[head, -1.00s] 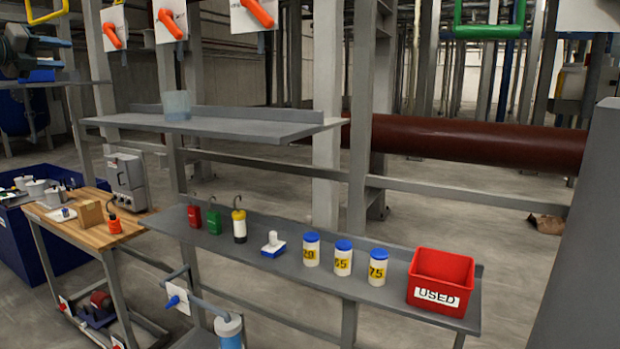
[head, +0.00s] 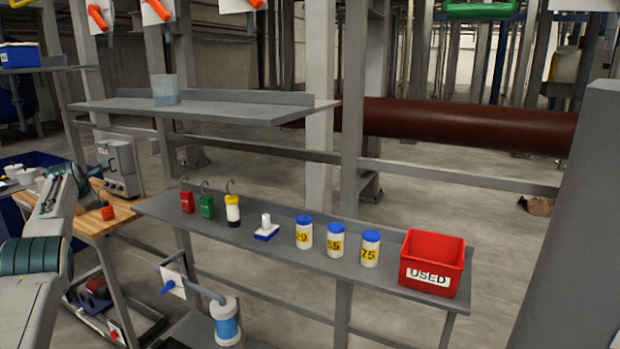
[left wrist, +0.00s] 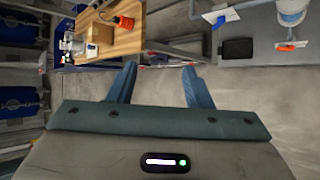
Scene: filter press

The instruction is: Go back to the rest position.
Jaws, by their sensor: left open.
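My left gripper (left wrist: 158,86) shows in the left wrist view with its two blue fingers apart and nothing between them. It hangs over bare grey floor, with the wooden-topped bench (left wrist: 128,42) beyond it to the upper left. In the head view my left arm comes in at the lower left and covers part of the wooden-topped bench (head: 95,226). The fingers of the left gripper cannot be made out in the head view. My right gripper is in neither view.
The lower shelf (head: 290,255) holds red, green and yellow-topped hooked items, a white-and-blue tool, blue-capped jars (head: 335,242) and a red USED bin (head: 432,263). An upper shelf (head: 215,112) holds a translucent beaker (head: 165,90). A brown pipe (head: 450,127) runs behind.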

